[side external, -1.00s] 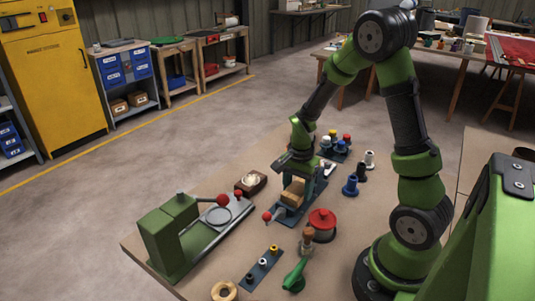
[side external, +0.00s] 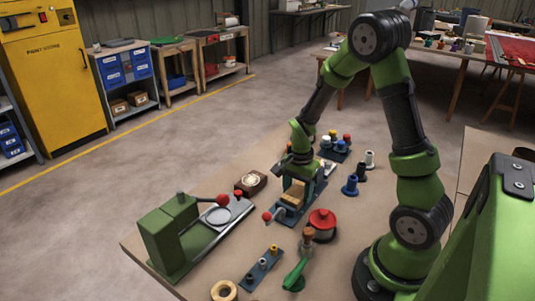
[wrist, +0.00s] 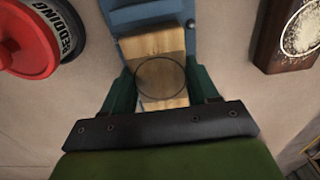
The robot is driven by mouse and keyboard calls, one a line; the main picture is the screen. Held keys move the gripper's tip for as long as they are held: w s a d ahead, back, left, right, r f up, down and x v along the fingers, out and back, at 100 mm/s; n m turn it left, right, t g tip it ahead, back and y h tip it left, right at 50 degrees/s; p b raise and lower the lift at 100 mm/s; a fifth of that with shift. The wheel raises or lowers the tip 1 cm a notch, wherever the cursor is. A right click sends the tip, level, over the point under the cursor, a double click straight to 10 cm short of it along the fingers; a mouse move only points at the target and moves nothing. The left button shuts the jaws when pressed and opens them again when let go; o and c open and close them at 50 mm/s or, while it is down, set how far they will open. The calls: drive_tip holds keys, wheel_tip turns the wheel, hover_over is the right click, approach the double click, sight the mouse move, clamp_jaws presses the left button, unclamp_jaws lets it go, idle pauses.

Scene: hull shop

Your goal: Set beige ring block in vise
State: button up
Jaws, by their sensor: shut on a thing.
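The beige ring block (wrist: 162,82) is a wooden block with a thin dark circle on its face, between the two green fingers of my gripper (wrist: 164,92) in the wrist view. My gripper (side external: 296,178) is shut on it. The blue vise (wrist: 152,16) shows just past the block at the top of the wrist view. In the side view the block (side external: 293,196) is low over or in the vise (side external: 285,216), under my gripper. I cannot tell whether it rests on the vise bed. The vise has a red ball on its handle (side external: 266,216).
A red-lidded tin (side external: 322,220) stands close to the right of the vise.

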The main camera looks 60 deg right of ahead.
sight(297, 191)
drive_tip(key=o, duration=0.8)
drive_tip(key=shift+o, duration=0.2)
wheel_tip(297, 191, up, 11)
idle(0.5)
idle(0.3)
drive_tip(key=s+a+r+n+t+y, duration=0.1)
drive_tip(key=s+a+r+n+t, duration=0.2)
drive_tip(key=a+r+n, duration=0.3)
drive_tip(key=s+a+r+n+t+y, duration=0.1)
drive_tip(key=s+a+r+n+t, duration=0.3)
drive_tip(key=a+r+n, duration=0.2)
drive_tip(key=a+n, duration=0.2)
drive_tip(key=a, duration=0.2)
drive_tip(key=shift+s+r, duration=0.15)
drive_tip(key=shift+s, duration=0.1)
